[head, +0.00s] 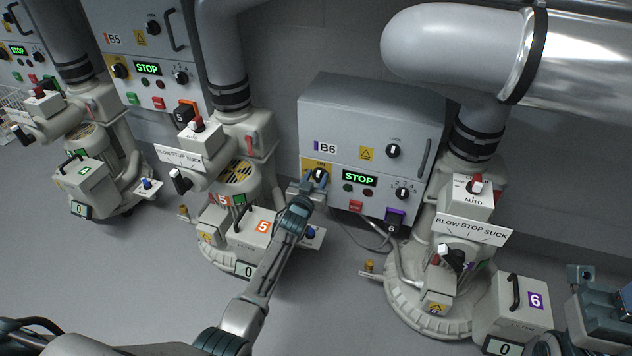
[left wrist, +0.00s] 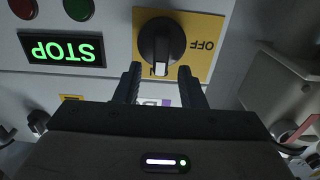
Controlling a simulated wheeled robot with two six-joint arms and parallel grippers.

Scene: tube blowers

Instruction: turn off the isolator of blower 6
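The B6 cabinet (head: 372,115) stands in the middle of the head view with a green STOP display (head: 359,179). Its isolator is a black rotary knob on a yellow plate at the cabinet's lower left, mostly behind my left gripper (head: 317,183). In the left wrist view the isolator knob (left wrist: 160,45) appears upside down; its white mark points toward the partly hidden ON label, away from OFF. My left gripper (left wrist: 160,88) is open, its two fingers apart just short of the knob, with nothing held. Part of my right arm shows at the right edge; its fingertips are unclear.
Blower 6 (head: 430,285) stands right of the cabinet, with a large pipe (head: 460,45) above. A cable hangs below B6. The front floor is clear.

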